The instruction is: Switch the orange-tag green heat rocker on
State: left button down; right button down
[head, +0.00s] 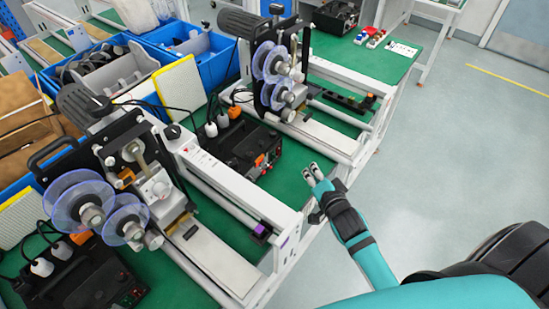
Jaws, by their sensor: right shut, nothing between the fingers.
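Two black control boxes sit on the green bench beside the coder machines: a near one (90,283) at the lower left and a farther one (240,147) near the middle. Tiny red and green spots show at the near box's front right corner, too small to read as rockers. An orange patch (262,160) shows at the farther box's right side. I cannot tell which box carries the orange-tag green heat rocker or its position. My right gripper (312,174) is shut and empty near the bench's right edge, apart from both boxes. My left gripper is out of view.
The near coder machine (105,195) with clear blue reels stands at the left, another (275,75) behind it. Blue bins (195,50) stand behind. The floor at right is clear.

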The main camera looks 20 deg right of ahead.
aim_at(280, 153)
jog(key=shift+w, duration=0.1)
jog(key=shift+w+a+f+b, duration=0.15)
jog(key=shift+w+b, duration=0.1)
jog(key=shift+b, duration=0.05)
jog(key=w+a+b, duration=0.2)
jog(key=w, duration=0.1)
jog(key=w+a+f+b, duration=0.1)
jog(key=w, duration=0.1)
jog(key=shift+w+a, duration=0.15)
jog(key=shift+w, duration=0.1)
jog(key=shift+w+a, duration=0.4)
jog(key=shift+w, duration=0.25)
jog(key=shift+w, duration=0.1)
dwell(0.6)
jog(key=shift+w+a+f, duration=0.1)
jog(key=shift+w+a, duration=0.1)
jog(key=shift+w, duration=0.05)
jog(key=shift+w+a, duration=0.15)
jog(key=shift+w, duration=0.15)
dwell(0.8)
jog(key=shift+s, duration=0.1)
jog(key=shift+s+d+p, duration=0.4)
jog(key=shift+s+p, duration=0.05)
jog(key=shift+s, duration=0.2)
